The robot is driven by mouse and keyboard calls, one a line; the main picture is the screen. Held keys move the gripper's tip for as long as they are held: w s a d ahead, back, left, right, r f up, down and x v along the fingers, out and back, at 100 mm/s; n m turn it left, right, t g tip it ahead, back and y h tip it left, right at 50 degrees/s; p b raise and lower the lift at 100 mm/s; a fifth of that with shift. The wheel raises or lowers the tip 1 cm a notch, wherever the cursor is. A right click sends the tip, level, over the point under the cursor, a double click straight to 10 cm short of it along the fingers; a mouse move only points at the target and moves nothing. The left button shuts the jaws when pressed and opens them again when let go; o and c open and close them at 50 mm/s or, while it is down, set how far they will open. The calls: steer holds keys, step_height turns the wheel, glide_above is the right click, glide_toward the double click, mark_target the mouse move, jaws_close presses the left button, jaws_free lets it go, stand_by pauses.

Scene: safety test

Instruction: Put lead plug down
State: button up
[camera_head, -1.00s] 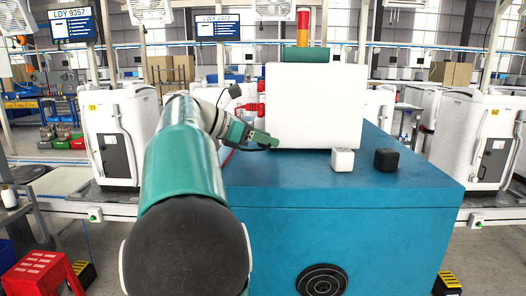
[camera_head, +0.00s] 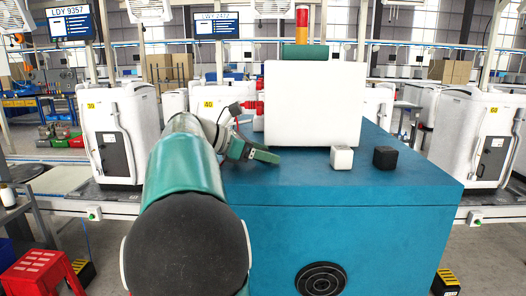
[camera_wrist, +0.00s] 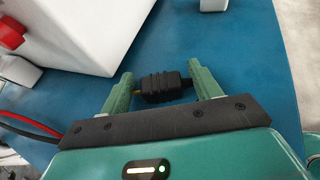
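The lead plug, a ribbed black piece (camera_wrist: 163,88), lies crosswise between the two green fingers of my gripper (camera_wrist: 162,86) in the wrist view. Its ends meet or nearly meet the fingers, and my gripper appears shut on it. In the head view my gripper (camera_head: 262,155) is low over the left part of the blue bench top (camera_head: 300,180), in front of the white box's left lower corner. The plug cannot be made out there. Whether it touches the bench is unclear.
The white box (camera_head: 314,104) stands close behind my gripper, with red connectors (camera_head: 254,108) on its left side. A white cube (camera_head: 341,158) and a black cube (camera_head: 385,158) sit to the right. Red and black leads (camera_wrist: 30,124) run at left in the wrist view. Bench between is clear.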

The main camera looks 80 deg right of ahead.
steer(key=shift+r, duration=0.6)
steer(key=v, duration=1.2)
steer(key=shift+a, duration=0.1)
steer(key=w+a+f+t, duration=0.4)
steer(key=a, duration=0.4)
steer(key=w+a+f+m+t, duration=0.1)
steer(key=w+a+f+t, duration=0.2)
steer(key=a+f, duration=0.3)
steer(key=w+a+f+t, duration=0.3)
steer(key=w+a+t, duration=0.1)
steer(key=a, duration=0.5)
steer(key=s+a+f+m+t+y, duration=0.1)
steer(key=a+f, duration=0.3)
steer(key=a, duration=0.4)
steer(key=s+a+f+m+t+y, duration=0.1)
steer(key=a+f+m+t+y, duration=0.2)
steer(key=a, duration=0.5)
steer(key=s+a+f+m+t+y, duration=0.1)
steer(key=a+f+m+y, duration=0.1)
steer(key=a+f, duration=0.4)
steer(key=shift+s+a+t+y, duration=0.2)
steer(key=shift+a+t+y, duration=0.2)
steer(key=shift+a+y, duration=0.65)
